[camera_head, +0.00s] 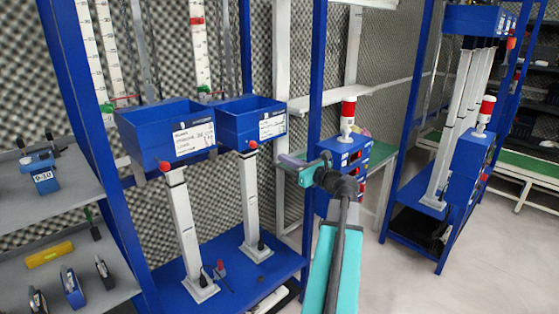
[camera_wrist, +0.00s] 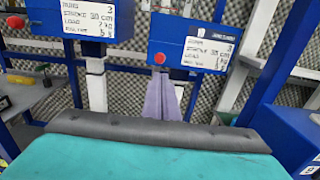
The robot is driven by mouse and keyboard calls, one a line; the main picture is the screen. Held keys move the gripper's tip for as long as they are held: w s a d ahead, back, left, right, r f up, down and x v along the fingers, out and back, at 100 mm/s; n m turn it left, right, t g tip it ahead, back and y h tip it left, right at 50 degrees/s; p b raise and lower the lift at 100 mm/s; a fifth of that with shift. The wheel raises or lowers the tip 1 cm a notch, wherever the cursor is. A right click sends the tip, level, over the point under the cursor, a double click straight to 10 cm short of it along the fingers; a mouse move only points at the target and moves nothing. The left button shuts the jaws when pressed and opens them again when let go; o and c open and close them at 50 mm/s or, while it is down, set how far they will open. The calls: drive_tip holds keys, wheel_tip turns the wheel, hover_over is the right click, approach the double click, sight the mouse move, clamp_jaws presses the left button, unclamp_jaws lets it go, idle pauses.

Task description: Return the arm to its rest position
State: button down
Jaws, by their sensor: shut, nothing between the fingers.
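My arm reaches up from the bottom of the head view, with a teal link and a dark joint. My gripper (camera_head: 284,159) is at its end, with pale purple fingers pointing left, in front of the blue rack. In the wrist view my gripper (camera_wrist: 162,82) shows as two purple fingers close together, shut and empty. They appear just below the right blue bin (camera_wrist: 190,45) in the picture; whether they touch anything cannot be told. The teal and black part at the bottom of the wrist view is mine.
Two labelled blue bins, left (camera_head: 170,133) and right (camera_head: 250,121), sit on white posts above a blue base shelf (camera_head: 228,262). A grey shelf (camera_head: 55,190) with small tools stands left. A blue unit with a red-topped lamp (camera_head: 348,112) is close behind my arm. Open floor (camera_head: 430,285) lies right.

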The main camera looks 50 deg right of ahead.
drive_tip(key=shift+s, duration=0.2)
idle(0.4)
drive_tip(key=w+a+f+n+g+y, duration=0.2)
drive_tip(key=w+a+f+n, duration=0.2)
drive_tip(key=a+f, duration=0.55)
drive_tip(key=w+a+f+n+g+y, duration=0.35)
drive_tip(key=a+f, duration=0.45)
drive_tip(key=f, duration=0.3)
drive_tip(key=w+a+f+n+g+y, duration=0.15)
drive_tip(key=w+a+f+n, duration=0.25)
drive_tip(key=a+f, duration=0.55)
drive_tip(key=s+a+f+n+g+y, duration=0.1)
drive_tip(key=a+f+n+g, duration=0.15)
drive_tip(key=a+f, duration=0.35)
drive_tip(key=s+a+f+n+g, duration=0.2)
drive_tip(key=a+f+n, duration=0.1)
drive_tip(key=a+f, duration=0.25)
drive_tip(key=s+a+f+n+g, duration=0.7)
drive_tip(key=s+a+f+n, duration=0.3)
drive_tip(key=s+a+f, duration=0.45)
drive_tip(key=s+a+f+n+g+h, duration=0.2)
drive_tip(key=s+f+n, duration=0.2)
drive_tip(key=s, duration=0.4)
drive_tip(key=s+a+f+n+g+h, duration=0.2)
drive_tip(key=s+f+n, duration=0.3)
drive_tip(key=s, duration=0.3)
drive_tip(key=shift+a+n+g+h, duration=0.35)
drive_tip(key=shift+n+g+h, duration=0.3)
drive_tip(key=shift+n, duration=0.25)
